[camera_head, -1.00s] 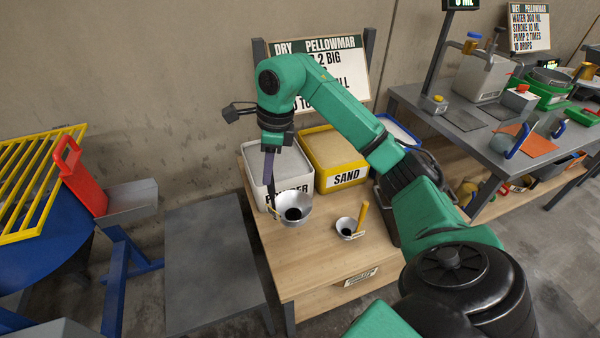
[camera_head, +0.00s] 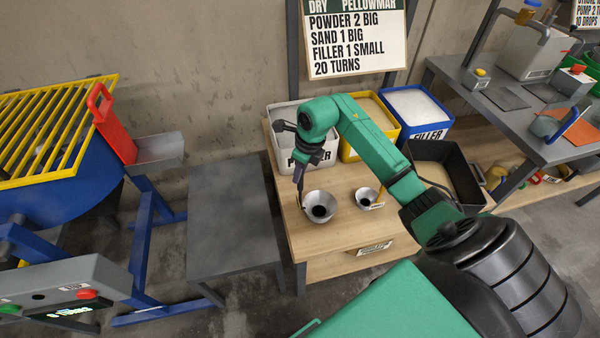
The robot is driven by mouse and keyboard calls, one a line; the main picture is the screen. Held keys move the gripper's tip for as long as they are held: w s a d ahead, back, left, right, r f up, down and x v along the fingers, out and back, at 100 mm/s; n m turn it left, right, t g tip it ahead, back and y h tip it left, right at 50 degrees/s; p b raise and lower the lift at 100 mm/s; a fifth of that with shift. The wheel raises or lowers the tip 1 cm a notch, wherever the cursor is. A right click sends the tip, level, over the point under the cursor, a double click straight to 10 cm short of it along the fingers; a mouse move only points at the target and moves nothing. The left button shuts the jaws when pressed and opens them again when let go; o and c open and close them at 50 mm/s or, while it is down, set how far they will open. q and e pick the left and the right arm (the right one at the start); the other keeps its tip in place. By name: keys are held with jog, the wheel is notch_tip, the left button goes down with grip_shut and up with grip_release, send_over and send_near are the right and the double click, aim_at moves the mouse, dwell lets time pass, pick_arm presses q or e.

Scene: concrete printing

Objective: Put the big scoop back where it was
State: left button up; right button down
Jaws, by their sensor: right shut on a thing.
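The big scoop (camera_head: 320,205) is a grey metal bowl with a dark centre, at the front left of the wooden table (camera_head: 345,228). My right gripper (camera_head: 299,198) is above the table's left edge, at the scoop's left side, and is shut on its handle. The fingers hide most of the handle. I cannot tell whether the bowl touches the tabletop. My left gripper is not in view.
Behind the scoops stand a powder bin (camera_head: 283,140), a yellow sand bin (camera_head: 375,110) and a blue filler bin (camera_head: 420,108). A black open tray (camera_head: 452,165) is at right. A bare grey table (camera_head: 232,225) and the blue mixer (camera_head: 70,200) are at left.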

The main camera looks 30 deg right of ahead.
jog(key=shift+f, duration=0.75)
jog(key=c, duration=0.8)
grip_release()
jog(key=shift+o, duration=0.2)
jog(key=shift+r, duration=0.25)
notch_tip(320, 180, up, 12)
jog(key=s+b, duration=0.2)
jog(key=shift+d+f, duration=0.2)
jog(key=shift+d, duration=0.25)
